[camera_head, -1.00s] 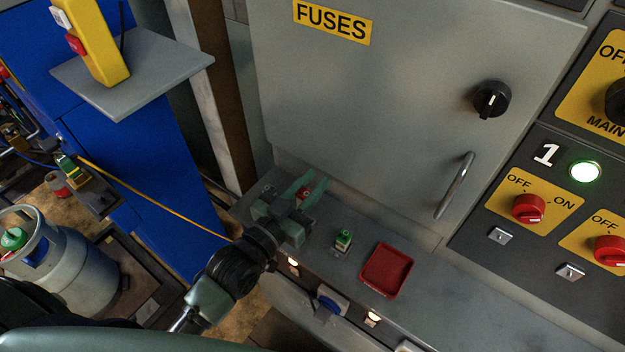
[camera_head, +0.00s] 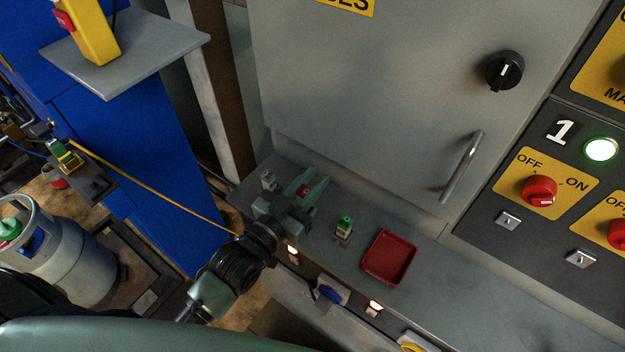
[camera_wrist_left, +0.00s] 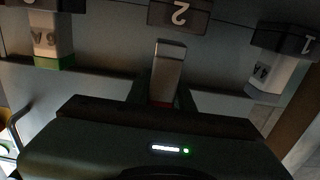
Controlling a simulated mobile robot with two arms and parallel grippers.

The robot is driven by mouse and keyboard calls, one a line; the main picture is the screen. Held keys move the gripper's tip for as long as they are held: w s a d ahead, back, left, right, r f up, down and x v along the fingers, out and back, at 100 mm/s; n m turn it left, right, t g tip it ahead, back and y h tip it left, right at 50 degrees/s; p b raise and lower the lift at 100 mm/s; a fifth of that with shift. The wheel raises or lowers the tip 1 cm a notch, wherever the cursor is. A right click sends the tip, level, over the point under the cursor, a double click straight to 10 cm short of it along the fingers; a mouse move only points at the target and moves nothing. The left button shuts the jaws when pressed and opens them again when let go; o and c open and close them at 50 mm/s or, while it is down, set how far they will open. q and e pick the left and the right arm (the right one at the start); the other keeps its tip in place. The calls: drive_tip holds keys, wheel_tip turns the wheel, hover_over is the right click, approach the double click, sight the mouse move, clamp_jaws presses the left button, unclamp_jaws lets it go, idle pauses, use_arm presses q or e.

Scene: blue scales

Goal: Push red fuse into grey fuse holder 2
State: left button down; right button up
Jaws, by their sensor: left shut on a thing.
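The red fuse (camera_head: 303,190) is between the fingers of my left gripper (camera_head: 309,192), which is shut on it above the grey ledge. In the left wrist view the fuse (camera_wrist_left: 166,72) shows a pale grey body with a red part at the fingers. Grey fuse holder 2 (camera_wrist_left: 180,13), a dark block marked 2, is just past the fuse's far end. A narrow gap seems to show between them; I cannot tell how they line up in depth. In the head view the gripper hides the holder. My right gripper is not in view.
A green-topped fuse (camera_head: 344,227) stands right of my gripper, a grey one (camera_head: 268,180) to its left. A red tray (camera_head: 365,262) lies farther right on the ledge. The grey fuse cabinet (camera_head: 390,110) with its handle (camera_head: 462,167) rises behind.

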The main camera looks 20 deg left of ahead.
use_arm(q)
drive_tip(key=shift+p, duration=0.3)
drive_tip(key=shift+p, duration=0.55)
idle(1.1)
drive_tip(key=shift+f+b, duration=0.85)
drive_tip(key=shift+f, duration=0.4)
drive_tip(key=c, duration=1.1)
unclamp_jaws()
drive_tip(key=shift+c, duration=0.2)
drive_tip(key=v, duration=0.7)
drive_tip(key=shift+s+a+r+b, duration=0.1)
drive_tip(key=shift+s+b, duration=0.3)
